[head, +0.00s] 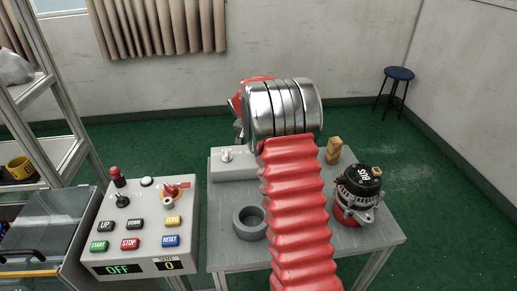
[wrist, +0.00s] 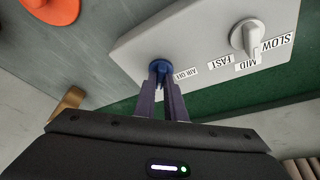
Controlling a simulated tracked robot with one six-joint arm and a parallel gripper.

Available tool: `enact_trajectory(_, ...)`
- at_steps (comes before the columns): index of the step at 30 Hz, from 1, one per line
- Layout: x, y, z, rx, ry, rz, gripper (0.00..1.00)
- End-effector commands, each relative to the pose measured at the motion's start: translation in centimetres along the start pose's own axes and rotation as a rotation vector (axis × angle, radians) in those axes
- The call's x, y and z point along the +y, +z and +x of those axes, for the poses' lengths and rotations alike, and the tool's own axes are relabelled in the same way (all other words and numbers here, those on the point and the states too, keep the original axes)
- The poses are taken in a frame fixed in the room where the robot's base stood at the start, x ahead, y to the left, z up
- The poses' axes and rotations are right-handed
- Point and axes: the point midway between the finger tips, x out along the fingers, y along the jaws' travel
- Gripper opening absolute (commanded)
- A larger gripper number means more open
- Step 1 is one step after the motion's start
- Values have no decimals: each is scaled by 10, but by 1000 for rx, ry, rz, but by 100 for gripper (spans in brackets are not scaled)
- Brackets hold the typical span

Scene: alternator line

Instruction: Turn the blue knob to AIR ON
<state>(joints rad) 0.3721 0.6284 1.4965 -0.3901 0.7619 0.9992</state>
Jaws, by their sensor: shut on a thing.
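The blue knob (wrist: 160,67) sits on a light grey control box (wrist: 195,40) in the wrist view, beside a label that reads AIR with its second word hard to read. My gripper (wrist: 161,75) is shut on the blue knob, its two dark fingers at either side of it. The fingers cover part of the knob, so its pointing direction cannot be told. In the head view the box (head: 232,172) stands at the table's back, and my arm hides the blue knob and the gripper.
A white selector knob (wrist: 246,38) marked SLOW, MID and FAST is on the same box. The table (head: 235,258) also holds a grey ring (head: 240,224), an alternator (head: 358,192) and a tan block (head: 333,150). A button panel (head: 112,215) stands at left.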

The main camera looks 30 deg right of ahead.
Motion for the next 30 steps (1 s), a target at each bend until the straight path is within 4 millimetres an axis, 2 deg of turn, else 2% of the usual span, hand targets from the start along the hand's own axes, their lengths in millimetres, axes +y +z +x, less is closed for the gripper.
enact_trajectory(1, -5, 3, -1, -3, 4, 19, 0)
enact_trajectory(9, -6, 3, -1, -3, 36, 102, 0)
enact_trajectory(23, -7, 4, -1, -3, 41, 120, 0)
enact_trajectory(24, -7, 4, -1, -3, 41, 119, 12)
enact_trajectory(30, -5, 2, -1, -2, 43, 119, 26)
